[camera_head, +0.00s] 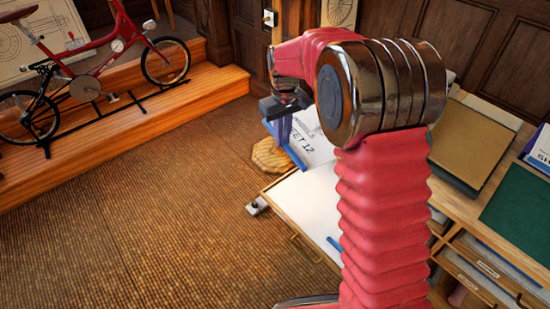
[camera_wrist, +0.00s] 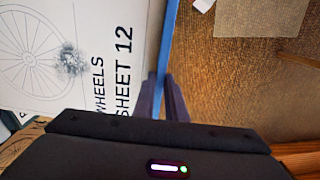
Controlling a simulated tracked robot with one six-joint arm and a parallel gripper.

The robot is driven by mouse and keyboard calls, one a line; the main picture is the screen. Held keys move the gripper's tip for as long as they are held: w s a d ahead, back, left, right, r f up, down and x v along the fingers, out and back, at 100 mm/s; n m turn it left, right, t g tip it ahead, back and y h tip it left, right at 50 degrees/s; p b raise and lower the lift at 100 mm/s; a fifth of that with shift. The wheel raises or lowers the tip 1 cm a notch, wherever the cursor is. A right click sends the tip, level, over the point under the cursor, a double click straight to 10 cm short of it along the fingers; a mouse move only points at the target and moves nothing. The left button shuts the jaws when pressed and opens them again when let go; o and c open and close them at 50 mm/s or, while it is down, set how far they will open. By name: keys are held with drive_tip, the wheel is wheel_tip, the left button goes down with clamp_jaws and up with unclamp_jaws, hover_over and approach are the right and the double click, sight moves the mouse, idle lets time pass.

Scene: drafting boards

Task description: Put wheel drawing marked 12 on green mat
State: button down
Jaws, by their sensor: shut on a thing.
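The wheel drawing (camera_head: 311,149) is a white sheet with a blue edge strip, marked SHEET 12. In the wrist view the drawing (camera_wrist: 70,60) shows a spoked wheel and the words WHEELS and SHEET 12. My gripper (camera_head: 283,130) is at its blue edge; in the wrist view the dark fingers (camera_wrist: 163,97) are shut on that strip. My arm hides part of the sheet in the head view, and I cannot tell its height above the board. The green mat (camera_head: 518,208) lies on the wooden cabinet at the right, apart from the drawing, with its visible part bare.
A white drafting board (camera_head: 305,203) is below the drawing, with a blue strip (camera_head: 335,243) on it. A brown folder (camera_head: 470,145) lies on the cabinet (camera_head: 443,205) beside the mat. A red bicycle (camera_head: 90,62) stands on a wooden step at left. The brown floor (camera_head: 150,220) is open.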

drive_tip(key=w+d+r+m, duration=0.1)
drive_tip(key=w+d+r, duration=0.1)
drive_tip(key=d+r, duration=0.6)
wheel_tip(320, 180, up, 6)
drive_tip(key=shift+w+d+f+m, duration=0.2)
drive_tip(key=shift+w+d+m, duration=0.1)
